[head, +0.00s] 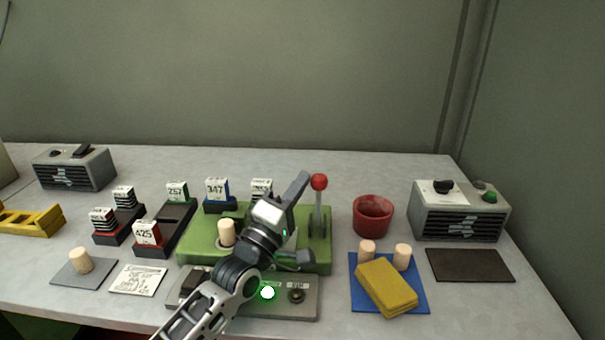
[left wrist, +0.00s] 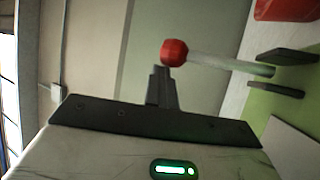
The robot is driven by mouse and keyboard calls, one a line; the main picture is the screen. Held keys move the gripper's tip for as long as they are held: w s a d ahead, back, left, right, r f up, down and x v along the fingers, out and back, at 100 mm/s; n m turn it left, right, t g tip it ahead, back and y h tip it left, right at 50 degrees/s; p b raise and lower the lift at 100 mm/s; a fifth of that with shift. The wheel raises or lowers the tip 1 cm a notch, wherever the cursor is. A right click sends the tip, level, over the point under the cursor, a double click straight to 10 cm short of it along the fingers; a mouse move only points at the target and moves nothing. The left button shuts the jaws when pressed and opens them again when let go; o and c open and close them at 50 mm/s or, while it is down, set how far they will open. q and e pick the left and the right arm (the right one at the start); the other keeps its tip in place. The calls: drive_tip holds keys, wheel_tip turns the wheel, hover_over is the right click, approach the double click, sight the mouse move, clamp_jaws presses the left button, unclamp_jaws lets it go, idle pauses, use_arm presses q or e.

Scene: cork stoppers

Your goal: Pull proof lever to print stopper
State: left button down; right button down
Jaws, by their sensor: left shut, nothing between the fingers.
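The proof lever (head: 318,208) stands upright at the right end of the green press base (head: 318,262), with a red ball knob (head: 319,182) on top. In the left wrist view the red knob (left wrist: 174,52) and its pale rod lie just beyond my fingers. My left gripper (head: 304,178) is shut and empty, its fingertips close to the left of the knob; I cannot tell whether they touch it. A cork stopper (head: 227,232) stands upright on the left part of the green base. My forearm hides the middle of the press. My right gripper is not in view.
A grey panel (head: 300,309) with a lit green button (head: 267,292) lies in front. A red cup (head: 373,215) stands right of the lever. A blue mat (head: 416,300) holds corks and a yellow sponge (head: 386,286). Number blocks (head: 147,233) stand at left.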

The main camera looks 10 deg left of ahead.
use_arm(q)
drive_tip(key=shift+s+d+f, duration=0.25)
drive_tip(key=shift+s+f, duration=0.5)
drive_tip(key=shift+s, duration=0.3)
drive_tip(key=shift+d+r, duration=0.1)
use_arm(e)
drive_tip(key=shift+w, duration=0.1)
use_arm(q)
drive_tip(key=shift+a+r, duration=0.15)
drive_tip(key=shift+a, duration=0.05)
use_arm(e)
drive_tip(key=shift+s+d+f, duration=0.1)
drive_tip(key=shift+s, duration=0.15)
